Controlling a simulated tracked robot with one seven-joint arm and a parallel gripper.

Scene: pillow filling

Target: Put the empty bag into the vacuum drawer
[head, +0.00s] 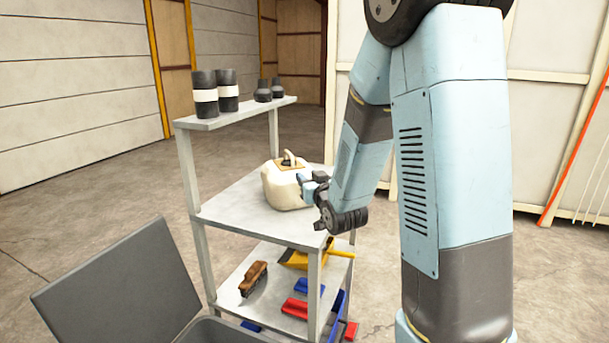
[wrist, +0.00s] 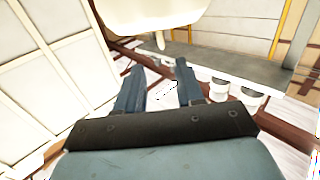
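A plump cream bag (head: 283,187) with a tan square and a handle-like loop on top stands on the middle shelf in the head view. My gripper (head: 311,188) is at its right side, close to it; I cannot tell whether it touches. In the wrist view my two fingers (wrist: 161,78) are apart with nothing held between them. A cream shape, likely the bag (wrist: 150,15), is at the top edge beyond the fingertips. A dark grey container with its lid (head: 120,290) raised is at the lower left; whether it is the vacuum drawer is unclear.
The grey shelf unit (head: 235,205) has posts near my arm. Its top shelf holds several dark canisters (head: 228,90). Its lower shelf holds a brown brush (head: 253,278), a yellow dustpan (head: 295,260) and red and blue items (head: 296,308). Open floor (head: 90,190) lies to the left.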

